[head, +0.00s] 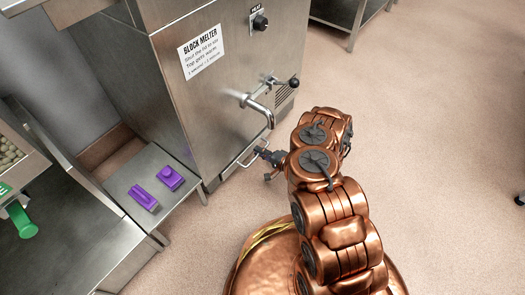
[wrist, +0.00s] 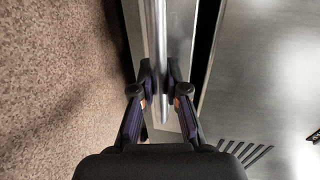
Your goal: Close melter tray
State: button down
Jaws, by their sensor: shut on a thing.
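The block melter (head: 215,95) is a steel cabinet with a printed label, a knob and a spout. A thin metal bar handle (head: 246,158) shows low on its front, below the spout. My gripper (head: 268,156) is at this handle. In the wrist view, the two dark fingers of my gripper (wrist: 160,88) are shut on the handle bar (wrist: 160,30), one on each side. Behind the bar is a narrow steel front panel (wrist: 179,45), with a dark gap between it and the wider steel face (wrist: 265,85). How far the tray stands out is hard to tell.
The spout (head: 261,108) and its black-knobbed lever (head: 291,83) stick out above my gripper.

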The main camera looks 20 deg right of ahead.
jog(key=shift+w+a, duration=0.15)
jog(key=c, duration=1.2)
grip_release()
jog(key=v, duration=1.2)
